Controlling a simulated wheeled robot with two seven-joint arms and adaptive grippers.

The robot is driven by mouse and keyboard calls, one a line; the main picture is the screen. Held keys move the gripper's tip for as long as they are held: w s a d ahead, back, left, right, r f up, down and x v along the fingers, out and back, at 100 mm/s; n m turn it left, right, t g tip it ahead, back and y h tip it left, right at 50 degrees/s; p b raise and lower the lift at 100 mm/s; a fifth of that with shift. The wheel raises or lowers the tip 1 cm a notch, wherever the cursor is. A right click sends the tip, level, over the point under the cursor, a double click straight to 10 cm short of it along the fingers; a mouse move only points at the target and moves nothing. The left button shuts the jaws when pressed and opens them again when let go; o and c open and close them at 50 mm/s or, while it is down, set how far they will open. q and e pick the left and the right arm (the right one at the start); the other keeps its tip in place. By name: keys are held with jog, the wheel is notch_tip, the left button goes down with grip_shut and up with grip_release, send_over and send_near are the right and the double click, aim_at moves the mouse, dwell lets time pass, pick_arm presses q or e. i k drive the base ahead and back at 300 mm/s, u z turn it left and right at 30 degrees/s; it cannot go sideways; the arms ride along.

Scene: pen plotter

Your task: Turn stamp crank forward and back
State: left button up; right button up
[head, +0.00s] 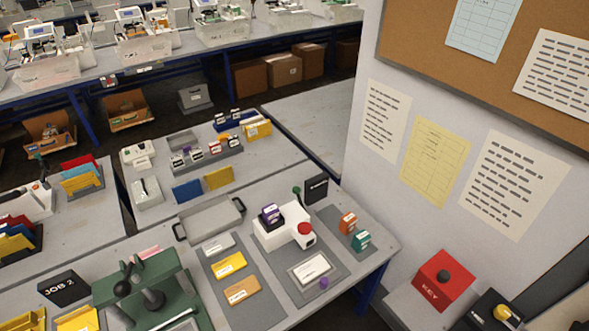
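Neither of my grippers shows in the head view. A white machine (272,237) stands on a grey mat on the near table, with a purple-and-black block on top. A red round part (305,229) sits at its right front. A thin upright lever with a dark green knob (297,191) rises behind it. A green press-like machine (135,306) stands at the lower left, with a black-knobbed lever (123,288). I cannot tell which of these levers is the stamp crank. Nothing is seen touching either machine.
A grey tray (211,225) with black handles lies behind the mats. Yellow and orange cards (229,265) lie left of the white machine. Orange and green small blocks (347,222) stand right of it. A red KEY box (442,279) stands at the lower right, beside the wall.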

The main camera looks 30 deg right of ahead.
aim_at(296, 190)
jog(key=z, duration=1.1)
